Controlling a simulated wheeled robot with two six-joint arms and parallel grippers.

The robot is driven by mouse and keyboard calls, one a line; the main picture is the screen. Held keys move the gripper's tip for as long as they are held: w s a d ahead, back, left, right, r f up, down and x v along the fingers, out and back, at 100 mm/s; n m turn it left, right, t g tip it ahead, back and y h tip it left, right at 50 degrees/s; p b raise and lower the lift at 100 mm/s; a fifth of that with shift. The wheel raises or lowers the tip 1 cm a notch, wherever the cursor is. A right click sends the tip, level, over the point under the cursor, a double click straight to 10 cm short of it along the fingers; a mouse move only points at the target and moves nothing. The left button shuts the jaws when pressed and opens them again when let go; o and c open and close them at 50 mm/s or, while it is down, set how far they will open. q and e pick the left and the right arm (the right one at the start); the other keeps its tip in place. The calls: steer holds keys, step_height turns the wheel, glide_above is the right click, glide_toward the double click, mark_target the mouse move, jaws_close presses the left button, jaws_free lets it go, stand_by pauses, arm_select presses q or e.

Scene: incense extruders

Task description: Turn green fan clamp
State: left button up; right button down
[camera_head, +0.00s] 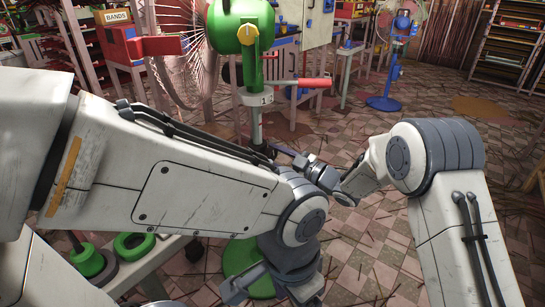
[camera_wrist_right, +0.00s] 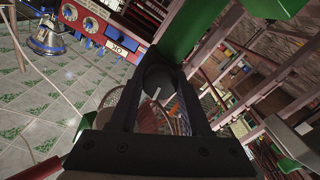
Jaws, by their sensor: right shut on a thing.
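The green fan (camera_head: 240,25) has a yellow knob (camera_head: 249,32) and stands on a grey pole (camera_head: 256,128). A white collar marked "1" (camera_head: 257,99) sits on the pole, and a red handle (camera_head: 302,83) sticks out to the right above it. My right gripper (camera_head: 283,153) is at the pole below the collar, shut on what looks like the dark fan clamp (camera_head: 264,149). In the right wrist view, its two fingers (camera_wrist_right: 160,85) flank a dark round part below a green column (camera_wrist_right: 187,30). My left wrist (camera_head: 245,285) is low; its fingers are not clear.
A green round base (camera_head: 243,262) shows behind my left arm. A bench with green rings (camera_head: 133,246) is at lower left. A blue fan stand (camera_head: 385,102) and shelves (camera_head: 510,50) stand at the back right. The tiled floor (camera_head: 470,140) is open there, with thin sticks scattered on it.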

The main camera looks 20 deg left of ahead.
steer(key=n+b, duration=0.2)
steer(key=n, duration=0.2)
steer(key=shift+f, duration=0.15)
steer(key=n+b, duration=0.2)
steer(key=n, duration=0.2)
steer(key=shift+f+b, duration=0.1)
steer(key=shift+b, duration=0.25)
steer(key=n+b, duration=0.5)
steer(key=shift+n, duration=0.3)
steer(key=shift+n+b, duration=1.75)
steer(key=shift+n, duration=0.05)
steer(key=shift+c, duration=1.8)
jaws_free()
steer(key=shift+r, duration=0.2)
steer(key=shift+d, duration=0.15)
